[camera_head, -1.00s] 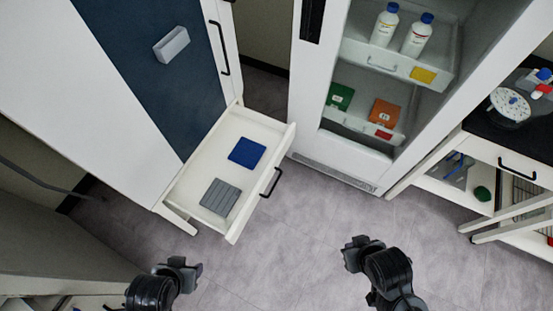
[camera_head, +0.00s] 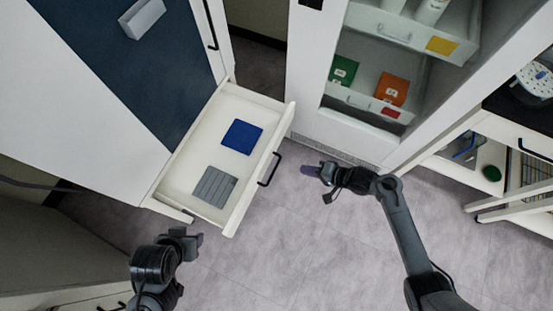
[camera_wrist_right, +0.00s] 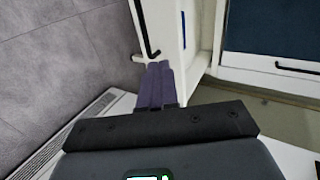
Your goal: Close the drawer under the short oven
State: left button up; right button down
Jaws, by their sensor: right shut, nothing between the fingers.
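The white drawer (camera_head: 262,180) under the tall white unit with the dark blue front is pulled open. Its black handle (camera_head: 270,170) is on the front panel, facing right. Inside lie a blue square (camera_head: 242,137) and a grey ribbed block (camera_head: 214,187). My right gripper (camera_head: 308,171) is shut and empty, a little to the right of the handle and apart from it in the head view. In the right wrist view the shut fingers (camera_wrist_right: 154,80) point toward the drawer's front and handle (camera_wrist_right: 146,35). My left gripper (camera_head: 199,238) is below the drawer; its jaw opening is unclear.
A glass-fronted white cabinet (camera_head: 330,135) with bottles and coloured boxes stands right of the drawer. A bench with open shelves (camera_head: 478,170) is at the far right. The grey floor (camera_head: 310,240) in front of the drawer is clear.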

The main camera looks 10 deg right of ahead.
jog(key=w, duration=0.1)
jog(key=b, duration=0.6)
send_near(268, 156)
notch_tip(268, 156, down, 4)
jog(key=w+a, duration=0.1)
jog(key=w+a+b, duration=0.1)
jog(key=a, duration=0.1)
jog(key=shift+w+a+f, duration=0.15)
jog(key=shift+w, duration=0.15)
jog(key=shift+w+a, duration=0.35)
jog(key=shift+a, duration=0.15)
